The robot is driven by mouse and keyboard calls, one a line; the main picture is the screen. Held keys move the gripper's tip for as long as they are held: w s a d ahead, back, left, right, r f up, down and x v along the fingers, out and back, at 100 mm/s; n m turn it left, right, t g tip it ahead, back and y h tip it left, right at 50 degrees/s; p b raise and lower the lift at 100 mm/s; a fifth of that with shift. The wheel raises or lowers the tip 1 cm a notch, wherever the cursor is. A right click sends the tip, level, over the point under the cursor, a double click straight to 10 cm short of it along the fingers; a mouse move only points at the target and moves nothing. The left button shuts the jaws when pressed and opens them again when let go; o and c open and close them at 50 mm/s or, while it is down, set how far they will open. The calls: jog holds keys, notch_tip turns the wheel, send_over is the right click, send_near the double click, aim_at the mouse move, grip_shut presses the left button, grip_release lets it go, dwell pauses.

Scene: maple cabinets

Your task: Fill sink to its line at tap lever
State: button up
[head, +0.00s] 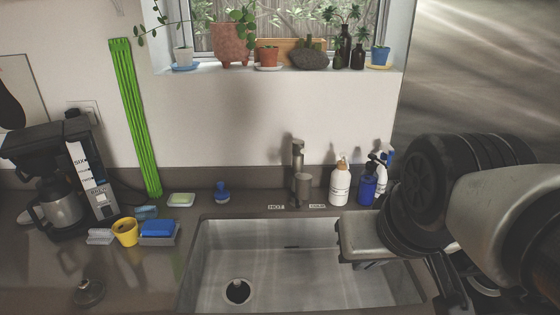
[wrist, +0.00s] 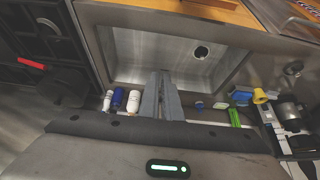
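The steel sink (head: 206,262) is set in the dark counter; its drain (head: 237,291) shows clearly and I see no standing water. A short dark mark (head: 292,247) is on its back wall. The metal tap (head: 298,160) stands behind the sink, between the HOT label (head: 276,207) and COLD label (head: 317,206). I cannot make out its lever position, and no stream shows. My gripper is over the sink's right side, right of the tap in the head view. In the wrist view its fingers (wrist: 162,78) are together and empty, over the sink (wrist: 122,62); the tap is hidden there.
A white pump bottle (head: 340,184), blue bottle (head: 367,186) and spray bottle (head: 383,165) stand right of the tap, near my arm. Left are a blue brush (head: 221,194), yellow cup (head: 125,232), sponge holder (head: 160,236) and coffee maker (head: 75,180). Potted plants line the windowsill.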

jog(key=o, duration=0.6)
jog(key=w+a+t, duration=0.1)
jog(key=w, duration=0.3)
jog(key=w+a+y+b, duration=0.1)
jog(key=w, duration=0.4)
jog(key=w+a+n+t+y+b, duration=0.1)
jog(key=w, duration=0.4)
jog(key=shift+w+a+f+t, duration=0.1)
jog(key=shift+a+t, duration=0.1)
jog(key=shift+t, duration=0.1)
jog(key=shift+c, duration=0.2)
jog(key=n+t+h+b, duration=0.1)
jog(key=t+h+b, duration=0.1)
jog(key=t, duration=0.3)
send_near(301, 148)
jog(key=b+x, duration=0.1)
jog(key=x, duration=1.4)
jog(key=shift+w+d+f, duration=0.1)
jog(key=shift+d+f, duration=0.1)
jog(key=shift+f, duration=0.1)
grip_shut()
